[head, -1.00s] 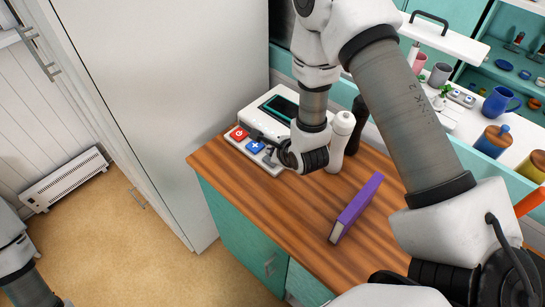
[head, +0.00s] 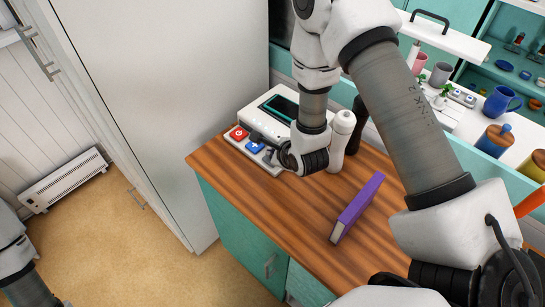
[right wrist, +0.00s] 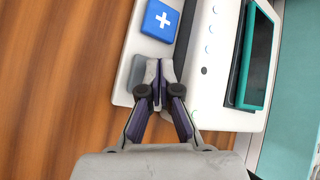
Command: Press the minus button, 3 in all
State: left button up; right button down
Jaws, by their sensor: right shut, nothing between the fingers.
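A white device (head: 262,105) with a dark teal-framed screen stands at the back left of the wooden counter. It has a red button (head: 238,133) and a blue plus button (head: 254,147), which also shows in the right wrist view (right wrist: 160,20). Next to the plus button is a grey button (right wrist: 137,74), partly covered by my right gripper (right wrist: 159,66); its symbol is hidden. The right gripper is shut and empty, its fingertips over the grey button. I cannot tell whether they touch it. My left gripper is out of view; only part of that arm shows.
A white bottle (head: 340,140) and a dark bottle (head: 357,125) stand right of my right wrist. A purple book (head: 357,207) stands on the counter (head: 270,215) further right. The front left of the counter is clear. A tall white cabinet (head: 165,90) rises at left.

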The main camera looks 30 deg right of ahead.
jog(key=shift+f+b, duration=0.35)
jog(key=shift+f, duration=0.15)
jog(key=shift+r, duration=0.15)
dwell(0.4)
jog(key=shift+r+p, duration=0.65)
jog(key=shift+r, duration=0.1)
notch_tip(320, 180, up, 5)
jog(key=p, duration=0.3)
jog(key=shift+p, duration=0.4)
dwell(1.5)
